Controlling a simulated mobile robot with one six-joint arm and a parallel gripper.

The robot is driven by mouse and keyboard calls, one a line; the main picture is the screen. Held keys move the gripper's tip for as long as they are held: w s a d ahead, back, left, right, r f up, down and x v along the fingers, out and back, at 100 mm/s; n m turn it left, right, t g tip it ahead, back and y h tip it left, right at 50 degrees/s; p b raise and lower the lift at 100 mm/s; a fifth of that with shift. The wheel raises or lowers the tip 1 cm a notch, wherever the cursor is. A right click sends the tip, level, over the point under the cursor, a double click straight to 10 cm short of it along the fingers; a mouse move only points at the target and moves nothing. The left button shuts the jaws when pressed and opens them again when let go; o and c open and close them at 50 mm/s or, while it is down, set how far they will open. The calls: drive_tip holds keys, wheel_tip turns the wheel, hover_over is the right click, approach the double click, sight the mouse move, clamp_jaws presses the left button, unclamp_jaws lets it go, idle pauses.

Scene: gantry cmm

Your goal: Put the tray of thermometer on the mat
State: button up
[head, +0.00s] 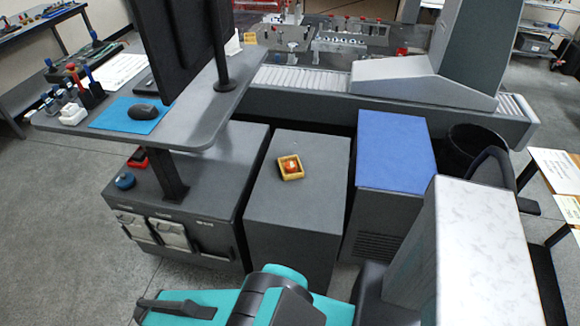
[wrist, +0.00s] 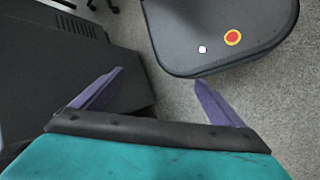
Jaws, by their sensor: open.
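A small yellow tray (head: 290,168) sits on top of the middle grey cabinet (head: 285,208). It holds a small item with red and white on it, too small to make out as a thermometer. A blue mat (head: 396,150) covers the top of the cabinet to its right, and its surface is bare. My gripper (wrist: 159,76) is open in the wrist view, with two purple fingers apart and nothing between them. Neither the tray nor the mat shows in the wrist view. The gripper's fingers cannot be made out in the head view.
A desk (head: 205,105) with a monitor, a black mouse and a smaller blue mouse pad (head: 130,115) overhangs at the left. A conveyor (head: 300,78) runs behind the cabinets. A black bin (head: 472,145) and a chair (head: 495,170) stand at the right. Grey floor is open at the left.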

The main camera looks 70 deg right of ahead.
drive_tip(key=s+a+f+n+y, duration=0.1)
drive_tip(key=a+n+y, duration=0.3)
drive_tip(key=a+n, duration=0.2)
drive_tip(key=shift+a+f+t, duration=0.25)
drive_tip(key=shift+a+t, duration=0.15)
drive_tip(key=shift+a, duration=0.8)
